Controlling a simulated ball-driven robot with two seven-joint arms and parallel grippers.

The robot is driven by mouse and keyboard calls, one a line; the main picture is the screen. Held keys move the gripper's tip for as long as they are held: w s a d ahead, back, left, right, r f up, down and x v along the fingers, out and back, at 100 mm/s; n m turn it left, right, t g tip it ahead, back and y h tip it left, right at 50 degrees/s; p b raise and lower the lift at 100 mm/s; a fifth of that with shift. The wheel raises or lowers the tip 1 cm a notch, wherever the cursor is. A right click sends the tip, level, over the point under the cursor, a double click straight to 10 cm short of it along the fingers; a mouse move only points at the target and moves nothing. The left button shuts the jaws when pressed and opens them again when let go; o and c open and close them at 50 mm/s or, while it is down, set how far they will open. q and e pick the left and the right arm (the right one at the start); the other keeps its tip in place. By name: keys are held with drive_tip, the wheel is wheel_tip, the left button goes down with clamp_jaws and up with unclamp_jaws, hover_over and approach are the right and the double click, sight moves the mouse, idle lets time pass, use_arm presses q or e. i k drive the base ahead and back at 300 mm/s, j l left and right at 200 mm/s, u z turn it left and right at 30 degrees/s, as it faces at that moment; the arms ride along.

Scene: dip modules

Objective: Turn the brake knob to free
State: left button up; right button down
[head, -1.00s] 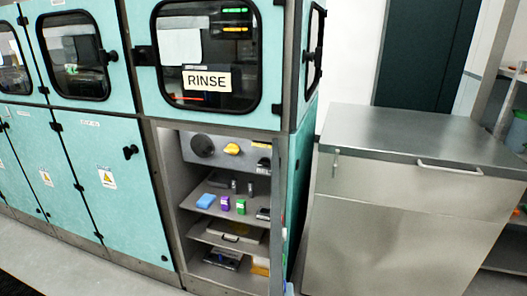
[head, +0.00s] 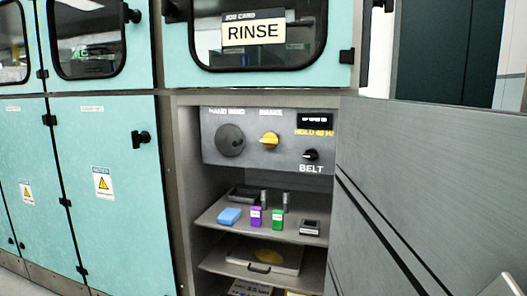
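The yellow brake knob (head: 269,141) sits on the grey control panel (head: 245,162) at the top of the open cabinet bay, under the label "BRAKE". Its pointer lies roughly sideways, tilted slightly. I cannot read any position marks around it. The round dark handwheel (head: 230,140) is to its left under the label "HAND WIND". The small black belt knob (head: 311,155) is to its right, above the label "BELT". A small display (head: 315,121) is above that knob, with yellow text under it that I read only in part.
Below the panel, a shelf (head: 240,228) holds a blue block (head: 229,215), a purple box (head: 256,216), a green box (head: 278,219) and a dark device (head: 310,228). A grey door (head: 430,190) stands open at right. Closed teal doors (head: 105,190) are at left.

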sight(269, 140)
drive_tip(key=i+j, duration=0.35)
drive_tip(key=i+j+z, duration=0.2)
drive_tip(key=z, duration=0.2)
drive_tip(key=i+j+z, duration=0.1)
drive_tip(key=j+z, duration=0.65)
drive_tip(key=i+j, duration=0.05)
drive_tip(key=j, duration=0.05)
